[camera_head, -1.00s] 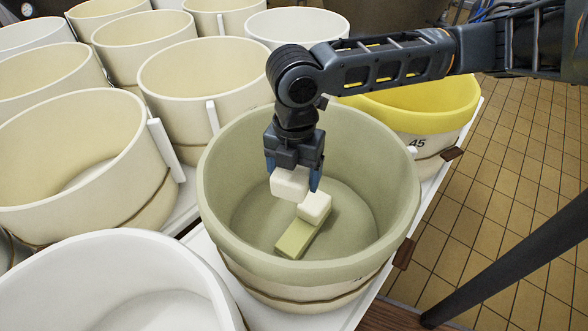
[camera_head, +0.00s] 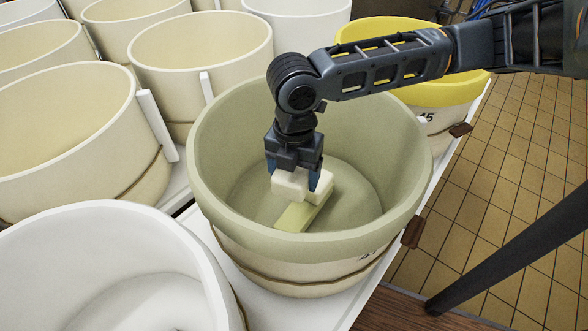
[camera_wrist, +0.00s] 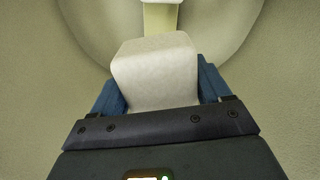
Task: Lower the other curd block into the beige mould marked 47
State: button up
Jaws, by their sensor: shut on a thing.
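My gripper (camera_head: 293,175) is shut on a white curd block (camera_head: 289,186), with a blue finger on each side of it. It hangs inside the large beige-green mould (camera_head: 222,222), below the rim. In the wrist view the held curd block (camera_wrist: 155,72) fills the space between the fingers. A second white block (camera_head: 322,187) is in the mould, partly hidden behind the held one. A yellow-green bar (camera_head: 296,217) lies on the mould floor beneath them. I cannot tell whether the held block touches anything. The mould's number is mostly cut off by its curve.
A yellow mould (camera_head: 440,92) marked 45 stands behind to the right. A white mould (camera_head: 100,235) stands at front left, and several cream moulds (camera_head: 75,120) stand behind. Tiled floor (camera_head: 530,160) lies right.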

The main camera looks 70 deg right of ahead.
jog(key=shift+f+b, duration=3.6)
jog(key=shift+f, duration=2.45)
jog(key=shift+f+b, duration=0.3)
jog(key=shift+f, duration=0.2)
jog(key=o, duration=1.3)
jog(key=shift+r+p, duration=0.9)
jog(key=shift+r, duration=3.05)
